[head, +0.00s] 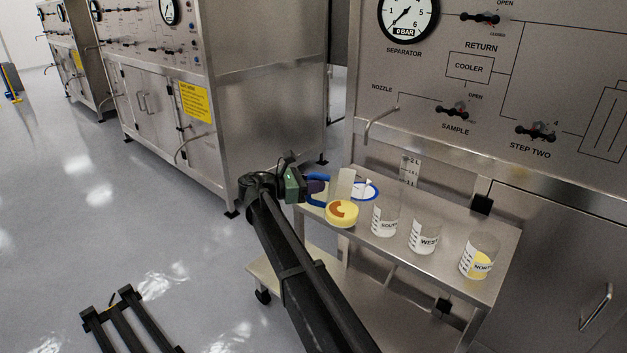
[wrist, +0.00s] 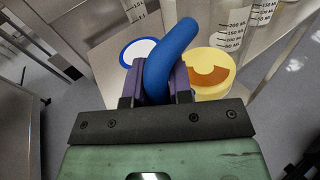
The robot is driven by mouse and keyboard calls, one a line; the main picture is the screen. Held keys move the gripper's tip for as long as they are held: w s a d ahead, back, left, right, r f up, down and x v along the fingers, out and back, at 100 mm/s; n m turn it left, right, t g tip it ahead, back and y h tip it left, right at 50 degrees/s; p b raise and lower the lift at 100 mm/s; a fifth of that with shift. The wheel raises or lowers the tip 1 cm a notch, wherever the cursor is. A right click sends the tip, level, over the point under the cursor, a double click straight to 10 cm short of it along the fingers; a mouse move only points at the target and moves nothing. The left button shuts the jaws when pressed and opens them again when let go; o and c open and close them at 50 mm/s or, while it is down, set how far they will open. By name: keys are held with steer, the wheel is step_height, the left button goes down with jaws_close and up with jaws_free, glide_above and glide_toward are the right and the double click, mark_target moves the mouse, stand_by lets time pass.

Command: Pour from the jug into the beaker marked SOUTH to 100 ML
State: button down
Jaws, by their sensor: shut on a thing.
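My gripper (head: 316,190) is shut on the blue handle of the jug; in the wrist view the handle (wrist: 172,58) stands between its purple fingers. The jug (head: 341,212) has a clear wall and yellow contents low down with an orange patch. It looks roughly upright; I cannot tell whether it touches the cart. The clear beaker marked SOUTH (head: 386,216) stands just right of the jug and shows no coloured liquid. In the wrist view a graduated beaker (wrist: 238,28) shows at the top right, its name not readable.
The beakers WEST (head: 423,238), looking empty, and NORTH (head: 479,258), with yellow liquid, stand farther right on the steel cart (head: 440,285). A blue-rimmed white disc (head: 366,191) lies behind the jug. A bent nozzle (head: 378,124) juts from the panel above the cart.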

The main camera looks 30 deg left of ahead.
mark_target(336, 174)
steer(key=shift+m+g+y, duration=0.7)
steer(key=shift+g+y, duration=0.1)
steer(key=shift+y, duration=0.1)
steer(key=shift+w+d+r+p, duration=0.1)
steer(key=shift+d+r+p, duration=0.4)
steer(key=shift+p, duration=0.6)
steer(key=shift+w+d+r+p, duration=0.1)
steer(key=shift+d+r+p, duration=0.15)
steer(key=shift+r+p, duration=0.7)
steer(key=shift+w+d+r+p, duration=0.1)
steer(key=shift+d+r+p, duration=0.3)
steer(key=shift+p, duration=0.9)
steer(key=shift+f, duration=0.15)
